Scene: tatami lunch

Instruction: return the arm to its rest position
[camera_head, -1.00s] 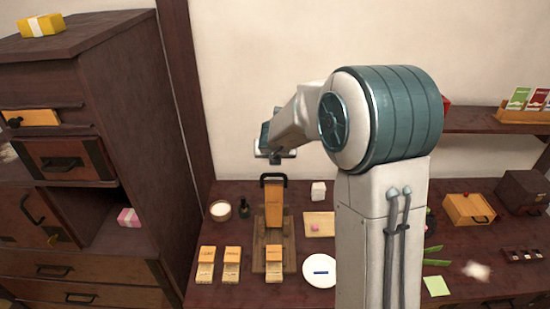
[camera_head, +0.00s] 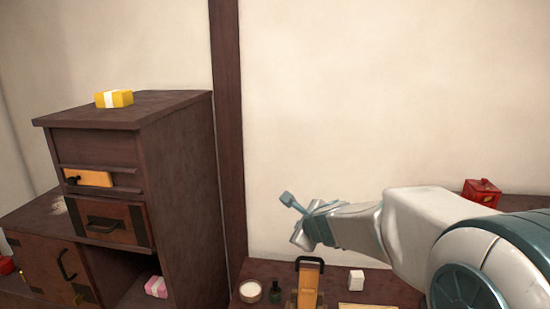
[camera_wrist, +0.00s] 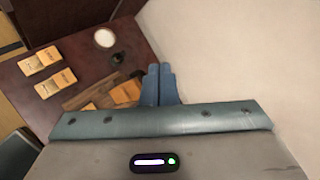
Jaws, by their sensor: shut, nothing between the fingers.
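My gripper (camera_head: 290,200) is raised in front of the pale wall, above the table, at the end of my arm coming in from the right of the head view. Its two fingers are shut together with nothing between them. In the wrist view the fingers (camera_wrist: 160,84) lie side by side, with the table below them. The gripper touches nothing that I can see.
A dark wooden cabinet (camera_head: 185,170) stands left, with a yellow bundle (camera_head: 114,98) on top and a pink bundle (camera_head: 156,287) inside.

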